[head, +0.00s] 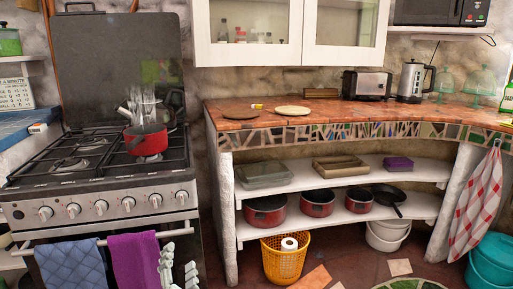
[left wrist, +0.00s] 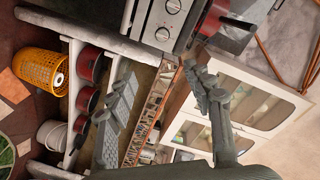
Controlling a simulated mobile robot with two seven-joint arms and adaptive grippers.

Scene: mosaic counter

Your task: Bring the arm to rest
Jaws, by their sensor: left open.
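My left gripper (head: 180,258) shows low in the head view, in front of the right end of the stove's front and beside the purple towel. Its two grey fingers point up and stand apart. In the left wrist view the gripper (left wrist: 163,82) is also spread, with nothing between its fingers. Most of my left arm is out of the head view. My right arm and gripper do not show in either view.
The stove (head: 100,190) carries a steaming red pot (head: 146,139) and a kettle. A blue towel (head: 72,264) and a purple towel (head: 134,260) hang from its rail. The mosaic counter (head: 340,112) stands to the right, above shelves of pots. A yellow basket (head: 284,262) stands on the floor.

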